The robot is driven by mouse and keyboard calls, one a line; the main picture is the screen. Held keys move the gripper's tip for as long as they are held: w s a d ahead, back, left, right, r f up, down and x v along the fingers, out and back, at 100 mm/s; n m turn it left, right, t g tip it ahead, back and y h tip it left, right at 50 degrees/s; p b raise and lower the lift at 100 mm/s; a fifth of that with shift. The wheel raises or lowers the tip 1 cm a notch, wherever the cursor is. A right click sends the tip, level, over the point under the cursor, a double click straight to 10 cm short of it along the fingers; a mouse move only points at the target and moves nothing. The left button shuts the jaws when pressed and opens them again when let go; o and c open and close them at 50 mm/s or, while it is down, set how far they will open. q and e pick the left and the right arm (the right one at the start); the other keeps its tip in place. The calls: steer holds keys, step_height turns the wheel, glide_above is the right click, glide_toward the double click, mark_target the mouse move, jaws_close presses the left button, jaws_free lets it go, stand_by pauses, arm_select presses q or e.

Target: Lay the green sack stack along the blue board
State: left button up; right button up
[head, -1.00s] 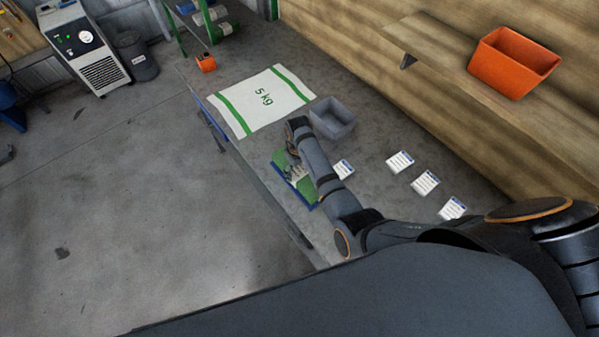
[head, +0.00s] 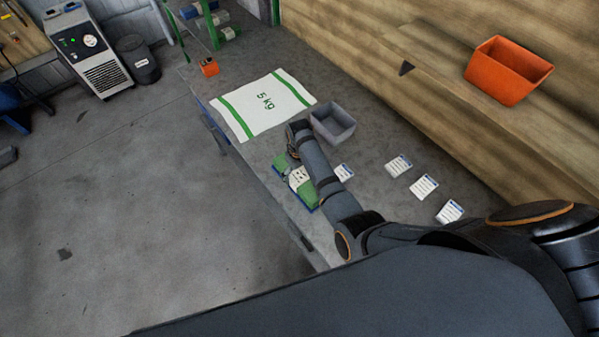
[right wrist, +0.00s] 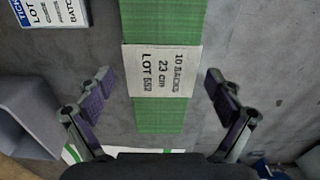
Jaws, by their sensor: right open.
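The green sack stack (head: 307,193) lies on the near part of the bench with a white paper band around it. Blue edges of the blue board (head: 312,209) show beside it; my arm hides part of both. In the right wrist view the stack (right wrist: 160,117) runs up the picture, its band reading "10 SACKS, 23 cm, LOT 552". My right gripper (right wrist: 158,76) is open, one finger on each side of the stack with gaps to both. In the head view the right gripper (head: 296,150) is mostly hidden by its wrist. My left gripper is out of view.
A flat white 5 kg sack (head: 265,106) with green stripes lies farther along the bench (head: 375,140). A grey bin (head: 333,122) stands close to my right wrist. Several white label cards (head: 424,187) lie to the right. An orange bin (head: 508,70) sits on the shelf.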

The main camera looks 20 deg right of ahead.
mark_target(300, 175)
step_height(300, 175, up, 5)
steer(key=p, duration=0.3)
steer(key=shift+r+p, duration=0.2)
steer(key=shift+p, duration=0.15)
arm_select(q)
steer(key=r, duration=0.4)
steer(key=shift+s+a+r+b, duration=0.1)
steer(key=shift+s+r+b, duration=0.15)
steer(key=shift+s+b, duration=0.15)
arm_select(e)
step_height(300, 175, up, 5)
steer(key=shift+r, duration=0.15)
